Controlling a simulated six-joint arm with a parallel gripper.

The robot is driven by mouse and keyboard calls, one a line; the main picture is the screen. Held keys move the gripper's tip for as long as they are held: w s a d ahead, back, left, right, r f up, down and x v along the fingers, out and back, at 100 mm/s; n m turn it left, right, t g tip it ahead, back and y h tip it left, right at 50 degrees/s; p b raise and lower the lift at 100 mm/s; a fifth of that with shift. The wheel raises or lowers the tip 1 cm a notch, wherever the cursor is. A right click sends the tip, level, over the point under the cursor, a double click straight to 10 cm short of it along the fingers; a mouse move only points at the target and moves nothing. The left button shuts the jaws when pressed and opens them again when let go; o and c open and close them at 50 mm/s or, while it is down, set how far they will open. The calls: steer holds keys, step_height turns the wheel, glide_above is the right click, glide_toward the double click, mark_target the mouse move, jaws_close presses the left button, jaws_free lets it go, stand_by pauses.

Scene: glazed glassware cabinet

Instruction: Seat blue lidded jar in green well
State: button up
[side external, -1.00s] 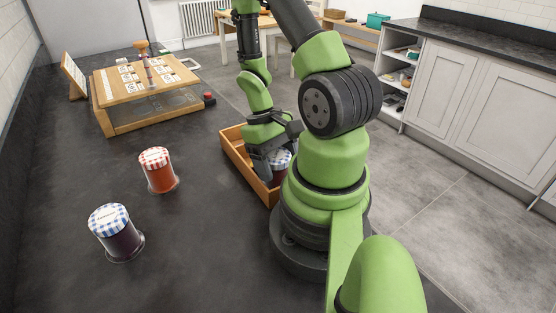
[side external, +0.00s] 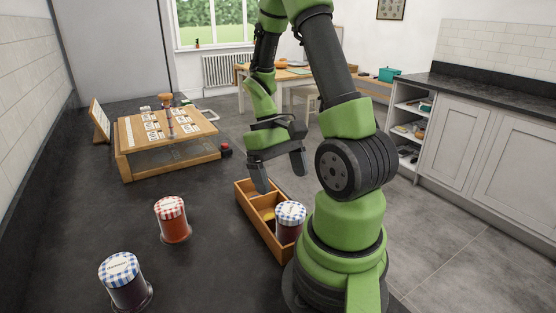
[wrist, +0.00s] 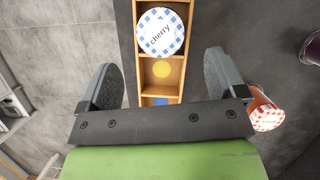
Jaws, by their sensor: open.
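A blue-checked lidded jar (side external: 289,222) stands upright in the near-end compartment of a wooden box (side external: 262,233). Its lid reads "cherry" in the wrist view (wrist: 160,32). A yellow-marked well (wrist: 161,69) beside it is empty, and a blue-marked well (wrist: 160,101) shows beyond that. No green marking shows; the floor under the jar is hidden. My gripper (side external: 280,180) is open and empty, above the box and clear of the jar; its fingers also show in the wrist view (wrist: 164,82). A second blue-checked jar (side external: 125,280) with dark contents stands on the counter at front left.
A red-checked jar (side external: 172,220) stands on the dark counter left of the box. A wooden glazed case (side external: 170,156) lies farther back, with a red button (side external: 225,151) beside it. Counter between the jars and the box is clear.

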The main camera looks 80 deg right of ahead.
steer(key=w+a+r+n+t+h, duration=0.15)
steer(key=w+a+r+t, duration=0.35)
steer(key=r, duration=0.5)
steer(key=s+a+r+n+t, duration=0.1)
steer(key=s+a+r+t, duration=0.2)
steer(key=a, duration=0.7)
step_height(320, 180, up, 4)
steer(key=t+y, duration=0.1)
steer(key=t, duration=0.1)
steer(key=shift+a+n+t, duration=0.3)
steer(key=shift+n+t, duration=0.05)
steer(key=shift+t, duration=0.05)
